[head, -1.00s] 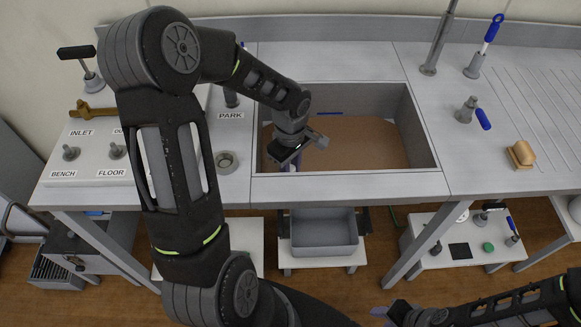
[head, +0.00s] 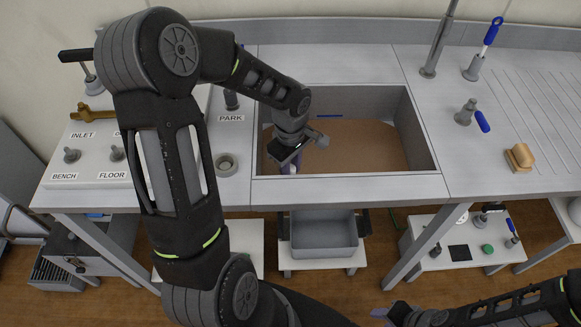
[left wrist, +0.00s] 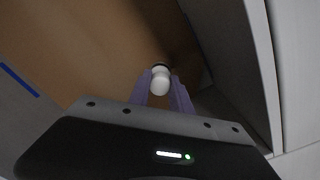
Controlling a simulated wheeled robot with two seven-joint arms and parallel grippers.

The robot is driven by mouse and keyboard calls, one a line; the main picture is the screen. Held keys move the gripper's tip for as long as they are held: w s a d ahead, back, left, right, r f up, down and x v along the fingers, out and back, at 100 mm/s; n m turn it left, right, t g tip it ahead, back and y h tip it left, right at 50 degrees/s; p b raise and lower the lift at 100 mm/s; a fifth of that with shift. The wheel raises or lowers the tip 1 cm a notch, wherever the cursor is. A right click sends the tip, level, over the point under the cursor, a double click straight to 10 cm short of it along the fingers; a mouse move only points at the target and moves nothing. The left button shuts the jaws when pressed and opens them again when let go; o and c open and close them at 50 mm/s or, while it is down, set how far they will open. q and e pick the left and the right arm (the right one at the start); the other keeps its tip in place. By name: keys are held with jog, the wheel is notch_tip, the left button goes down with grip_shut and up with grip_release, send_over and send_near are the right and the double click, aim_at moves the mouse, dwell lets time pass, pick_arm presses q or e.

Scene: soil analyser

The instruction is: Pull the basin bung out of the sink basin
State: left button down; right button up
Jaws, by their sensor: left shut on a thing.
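The sink basin (head: 348,101) is a grey rectangular recess in the bench, with a brown surface inside. My left gripper (head: 291,168) reaches down into its front left part. In the left wrist view its purple fingers (left wrist: 162,90) are shut on the basin bung (left wrist: 160,80), a small white rounded piece with a dark ring at its far end. Whether the bung is seated or clear of the drain cannot be told. In the head view the gripper body mostly hides it. My right gripper (head: 384,312) is low at the bottom, away from the basin, its opening unclear.
The basin's front wall and rim (head: 350,190) are close to my left gripper. Left of it are a PARK ring (head: 227,164) and a panel with knobs (head: 100,178). A tap post (head: 437,45), a blue-handled brush (head: 488,38) and a tan block (head: 519,157) stand right.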

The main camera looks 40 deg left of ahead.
pick_arm(q)
jog(key=shift+r+p, duration=1.25)
jog(key=shift+r, duration=0.95)
